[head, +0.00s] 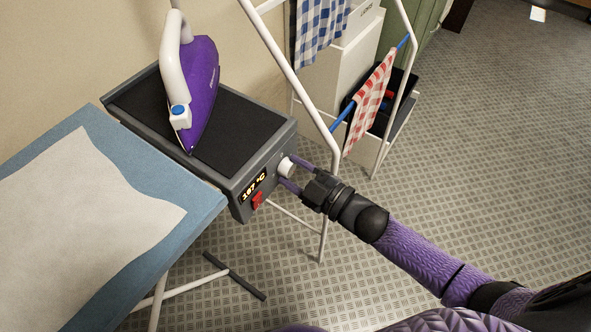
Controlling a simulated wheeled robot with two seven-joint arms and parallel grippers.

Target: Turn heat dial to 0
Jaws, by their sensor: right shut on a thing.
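The heat dial (285,167) is a small white knob on the front of a grey iron-rest unit (240,187). My right gripper (291,174) is shut on the dial, one purple finger above it and one below. The fingers partly hide the dial, and I cannot make out its marks. A lit display (254,187) left of the dial reads about 167 °C. A red switch (258,201) sits below the display. A purple and white iron (193,90) stands on the unit's black top. My left gripper is not in view.
An ironing board (205,203) with a blue cover and a white cloth (90,215) is at the left. A white drying rack (300,85) with a red checked cloth (368,103) stands close behind my right gripper. The floor (480,150) at the right is clear.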

